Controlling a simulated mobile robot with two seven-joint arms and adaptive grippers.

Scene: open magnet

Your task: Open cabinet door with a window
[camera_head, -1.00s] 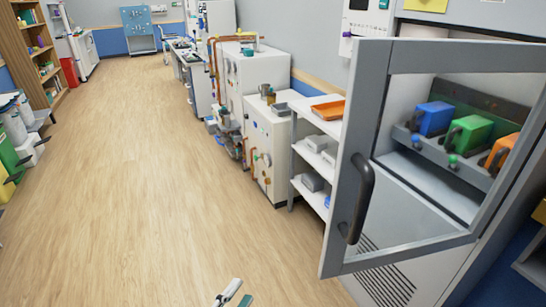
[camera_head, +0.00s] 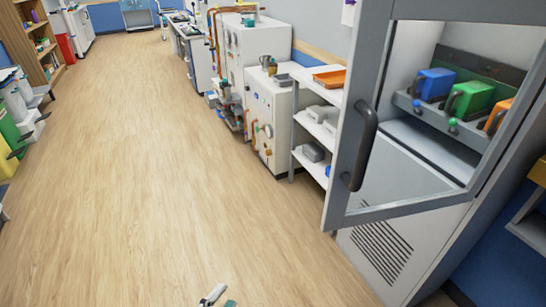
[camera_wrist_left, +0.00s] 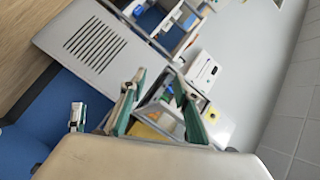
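The grey-framed cabinet door (camera_head: 344,165) with a clear window stands at the right of the head view. It appears swung partly out, with its lower edge away from the white cabinet front (camera_head: 430,235). Its dark upright handle (camera_head: 361,145) is on the door's left side. Through the window I see blue (camera_head: 436,84), green (camera_head: 472,98) and orange blocks on a shelf. Only the tips of my left gripper (camera_head: 220,297) show at the bottom edge, left of and well apart from the handle. In the left wrist view its fingers (camera_wrist_left: 158,108) are spread with nothing clearly between them. My right gripper is not clearly seen.
A white shelf unit (camera_head: 312,128) with an orange tray (camera_head: 330,78) stands left of the cabinet. A white machine (camera_head: 268,125) with pipes is beyond it. The wooden floor (camera_head: 140,190) at left and centre is open. A bookshelf (camera_head: 40,35) stands at far left.

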